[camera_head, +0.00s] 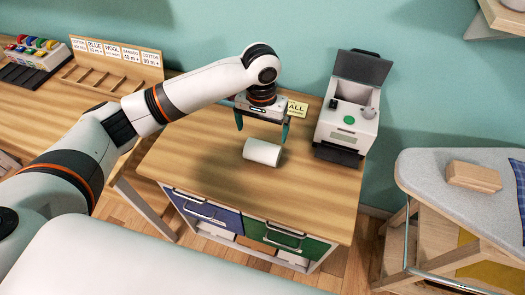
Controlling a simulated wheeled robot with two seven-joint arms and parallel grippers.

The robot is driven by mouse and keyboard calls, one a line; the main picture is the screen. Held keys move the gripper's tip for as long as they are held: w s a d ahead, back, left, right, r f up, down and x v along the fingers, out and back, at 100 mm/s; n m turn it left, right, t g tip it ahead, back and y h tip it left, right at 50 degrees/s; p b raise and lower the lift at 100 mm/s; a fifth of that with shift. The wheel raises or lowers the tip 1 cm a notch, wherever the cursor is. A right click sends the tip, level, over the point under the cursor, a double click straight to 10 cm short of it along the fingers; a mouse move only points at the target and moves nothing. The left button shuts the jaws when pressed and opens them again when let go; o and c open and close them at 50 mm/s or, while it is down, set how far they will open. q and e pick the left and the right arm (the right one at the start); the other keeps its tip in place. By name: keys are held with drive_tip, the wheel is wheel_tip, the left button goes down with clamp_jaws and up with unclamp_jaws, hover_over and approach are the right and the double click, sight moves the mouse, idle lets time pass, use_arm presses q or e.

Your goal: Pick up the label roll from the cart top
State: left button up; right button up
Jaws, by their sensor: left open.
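The label roll (262,153) is a white cylinder lying on its side on the wooden cart top (290,195), near its middle. My left gripper (261,130) is open, with its two teal fingers pointing down. In the picture it appears just above and behind the roll, and the fingers hold nothing. I cannot tell the exact height of the fingers over the cart top. My right gripper is not in view.
A white label printer (345,125) with an open dark lid stands right of the roll. A small yellow sign (297,108) is behind the gripper. An ironing board (440,175) with a wooden block (473,176) is at right. The cart's front is clear.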

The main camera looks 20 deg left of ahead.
sight(262, 149)
use_arm(q)
drive_tip(key=shift+w+a+f, duration=0.1)
drive_tip(key=shift+a+f, duration=0.1)
drive_tip(key=shift+f, duration=0.15)
wheel_tip(262, 149, down, 5)
drive_tip(key=shift+f+p, duration=0.1)
drive_tip(key=shift+p, duration=0.25)
drive_tip(key=shift+d+f+p, duration=0.15)
drive_tip(key=shift+f+p, duration=0.3)
drive_tip(key=shift+f, duration=2.45)
drive_tip(key=c, duration=0.9)
